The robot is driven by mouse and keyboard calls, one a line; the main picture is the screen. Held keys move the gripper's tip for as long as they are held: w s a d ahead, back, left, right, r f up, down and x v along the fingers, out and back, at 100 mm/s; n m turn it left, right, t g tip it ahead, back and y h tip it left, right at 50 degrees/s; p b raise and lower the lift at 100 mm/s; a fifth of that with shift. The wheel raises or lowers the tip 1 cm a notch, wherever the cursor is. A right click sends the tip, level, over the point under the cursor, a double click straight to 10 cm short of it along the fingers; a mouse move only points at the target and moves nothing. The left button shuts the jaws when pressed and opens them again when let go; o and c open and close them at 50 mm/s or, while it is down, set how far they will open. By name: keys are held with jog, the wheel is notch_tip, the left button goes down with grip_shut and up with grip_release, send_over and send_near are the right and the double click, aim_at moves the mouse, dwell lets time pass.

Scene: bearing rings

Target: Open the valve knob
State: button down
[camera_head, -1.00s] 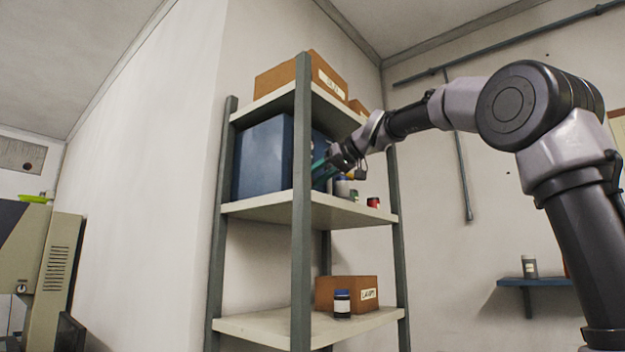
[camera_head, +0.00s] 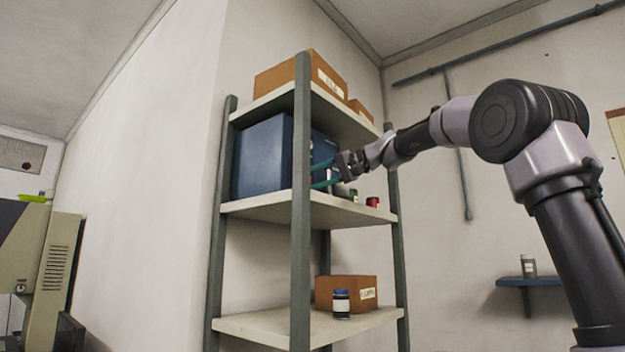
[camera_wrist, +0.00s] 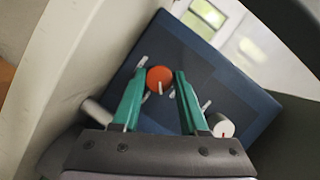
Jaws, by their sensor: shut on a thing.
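A dark blue box (camera_head: 262,158) stands on the shelf's middle board; its front face also shows in the wrist view (camera_wrist: 240,90). An orange round knob (camera_wrist: 159,79) with a pale pointer line is on that face. My gripper (camera_wrist: 160,77) has its teal fingers on either side of the knob, near their tips, and is shut on it. In the head view my gripper (camera_head: 316,174) reaches the box front from the right, one finger above the other. The knob is hidden there. A white knob (camera_wrist: 220,125) with a red mark is to the right of the fingers.
The rack's grey front post (camera_head: 301,250) stands just left of my fingers. A red jar (camera_head: 373,202) sits on the same board.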

jog(key=m+y, duration=0.2)
jog(key=m, duration=0.1)
jog(key=shift+f+m+g, duration=0.1)
jog(key=shift+m+g, duration=0.2)
jog(key=shift+m, duration=0.1)
jog(key=shift+w+f+m+y, duration=0.1)
jog(key=shift+m+y, duration=0.5)
jog(key=shift+m, duration=1.1)
jog(key=shift+c, duration=2.2)
grip_release()
jog(key=shift+d, duration=0.15)
jog(key=v, duration=1)
jog(key=shift+s+d, duration=0.25)
